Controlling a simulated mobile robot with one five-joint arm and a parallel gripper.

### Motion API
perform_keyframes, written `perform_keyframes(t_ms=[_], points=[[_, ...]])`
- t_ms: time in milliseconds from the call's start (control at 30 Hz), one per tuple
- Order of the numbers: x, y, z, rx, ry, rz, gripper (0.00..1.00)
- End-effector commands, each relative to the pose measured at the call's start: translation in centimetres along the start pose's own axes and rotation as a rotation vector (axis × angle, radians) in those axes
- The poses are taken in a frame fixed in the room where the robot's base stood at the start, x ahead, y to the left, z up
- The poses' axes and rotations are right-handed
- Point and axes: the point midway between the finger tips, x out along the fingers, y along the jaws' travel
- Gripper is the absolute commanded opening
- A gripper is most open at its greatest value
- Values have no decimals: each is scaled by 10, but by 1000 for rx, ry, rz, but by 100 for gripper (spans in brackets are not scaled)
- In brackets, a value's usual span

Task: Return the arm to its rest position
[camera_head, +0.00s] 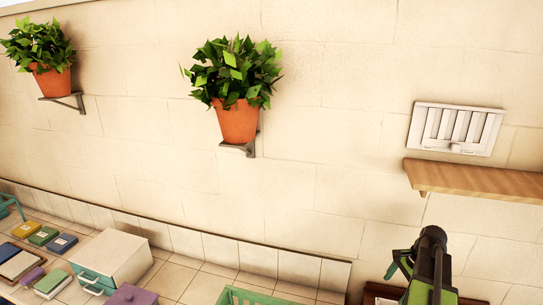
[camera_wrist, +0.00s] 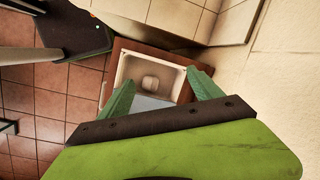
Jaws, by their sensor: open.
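My gripper (camera_wrist: 160,97) shows in the wrist view with its two green fingers spread apart and nothing between them. Beyond the fingers, lower down, is a brown-framed piece (camera_wrist: 127,48) with a pale recessed basin holding a small rounded light object (camera_wrist: 150,82); a bluish-grey patch lies at its near side. In the head view my arm and gripper (camera_head: 397,268) stand at the lower right in front of the wall, near a brown edge. The fingertips are small there and partly hidden by the arm.
A wooden shelf (camera_head: 480,181) and a white vent (camera_head: 455,129) are on the wall above right of my arm. Two potted plants (camera_head: 238,122) sit on brackets. The tiled counter holds a white box (camera_head: 112,257), a green crate (camera_head: 250,296), a purple item (camera_head: 131,295) and several books (camera_head: 43,237).

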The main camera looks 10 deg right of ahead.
Motion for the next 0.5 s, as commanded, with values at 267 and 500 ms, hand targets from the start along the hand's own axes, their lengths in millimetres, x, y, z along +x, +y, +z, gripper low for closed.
perform_keyframes(t_ms=[267,500], points=[[50,-65,212,-849,37,116,74],[71,-67,330,-1346,53,175,74]])
